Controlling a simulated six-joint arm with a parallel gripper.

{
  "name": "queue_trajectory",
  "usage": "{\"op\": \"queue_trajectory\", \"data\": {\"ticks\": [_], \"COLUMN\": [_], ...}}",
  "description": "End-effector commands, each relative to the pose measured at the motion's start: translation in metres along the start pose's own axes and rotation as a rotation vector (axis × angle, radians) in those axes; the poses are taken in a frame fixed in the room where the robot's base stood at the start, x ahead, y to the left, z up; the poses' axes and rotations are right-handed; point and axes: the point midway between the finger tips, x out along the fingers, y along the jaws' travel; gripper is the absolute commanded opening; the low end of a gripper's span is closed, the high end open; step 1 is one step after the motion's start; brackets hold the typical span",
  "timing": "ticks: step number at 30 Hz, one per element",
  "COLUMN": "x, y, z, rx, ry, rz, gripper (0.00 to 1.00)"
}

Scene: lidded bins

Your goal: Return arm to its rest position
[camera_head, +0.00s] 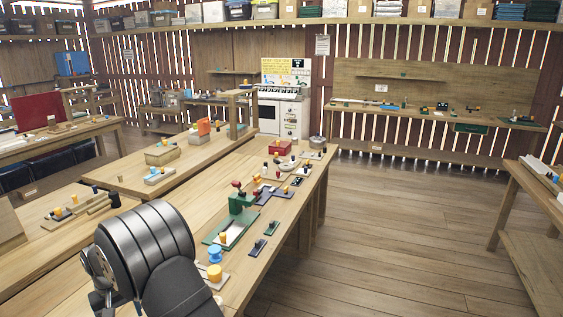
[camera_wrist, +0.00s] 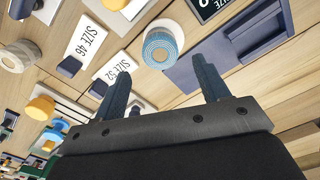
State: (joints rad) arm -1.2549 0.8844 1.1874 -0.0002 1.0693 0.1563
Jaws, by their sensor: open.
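My arm is folded at the lower left of the head view, with my gripper (camera_head: 101,294) low beside the near workbench (camera_head: 262,246) and partly cut off by the frame's bottom edge. In the wrist view my gripper (camera_wrist: 160,82) shows two dark fingers spread apart with nothing held between them. A blue ribbed round piece (camera_wrist: 160,48) lies beyond the fingertips, apart from them.
The wrist view shows a blue-grey tray (camera_wrist: 225,58), a "SIZE 46" label (camera_wrist: 88,38) and an orange-yellow knob (camera_wrist: 40,107). In the head view, a green press (camera_head: 240,203) and a blue spool (camera_head: 214,254) stand on the bench. Floor at right (camera_head: 400,220) is clear.

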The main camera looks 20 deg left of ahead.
Motion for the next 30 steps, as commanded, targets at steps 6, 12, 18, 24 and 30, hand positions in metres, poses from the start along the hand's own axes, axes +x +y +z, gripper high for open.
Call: {"op": "queue_trajectory", "data": {"ticks": [6, 12, 18, 24, 30], "x": [-0.046, -0.029, 0.011, 0.052, 0.040], "y": [0.000, 0.000, 0.000, 0.000, 0.000], "z": [-0.001, 0.001, 0.001, 0.001, -0.001], "rx": [0.000, 0.000, 0.000, 0.000, 0.000], "ry": [0.003, -0.005, -0.004, -0.004, 0.005], "rz": [-0.001, 0.001, 0.001, 0.001, -0.001], "gripper": [0.68, 0.68, 0.68, 0.68, 0.68]}}
